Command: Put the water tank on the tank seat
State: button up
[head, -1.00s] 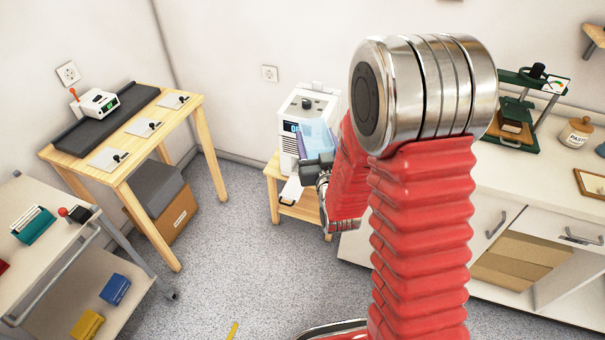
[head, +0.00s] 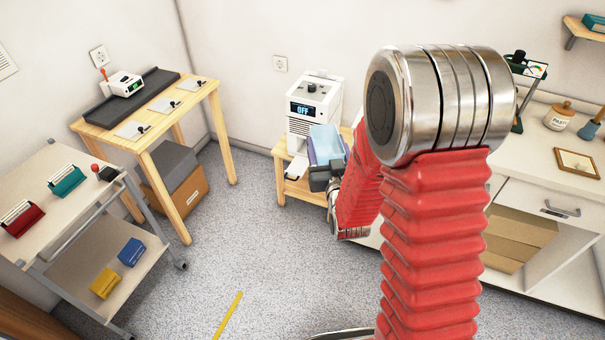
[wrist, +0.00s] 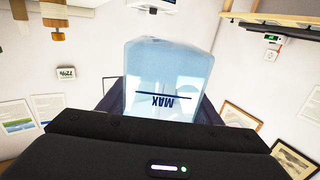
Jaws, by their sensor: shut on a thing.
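The water tank (head: 326,143) is a translucent pale blue box, held in front of the white machine near the small wooden stand. In the wrist view the tank (wrist: 165,75) shows a dark line and the word MAX upside down. My gripper (head: 326,172) is shut on the tank, its dark fingers on either side in the wrist view (wrist: 160,108). The white machine (head: 305,128) has a knob on top and a display reading OFF. A white flat piece (head: 297,167) juts out at its foot; I cannot tell whether this is the tank seat. My arm hides part of the stand.
The small wooden stand (head: 290,188) carries the machine. A wooden table (head: 206,93) stands to its left, with boxes beneath. A trolley (head: 75,215) is at the front left, and a white counter (head: 545,160) runs along the right.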

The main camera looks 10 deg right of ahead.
aim_at(299, 165)
jog(key=u, duration=0.15)
jog(key=i, duration=0.6)
jog(key=u, duration=0.9)
jog(key=i, duration=0.9)
jog(key=u, duration=0.6)
jog(key=k, duration=0.9)
jog(key=u, duration=0.05)
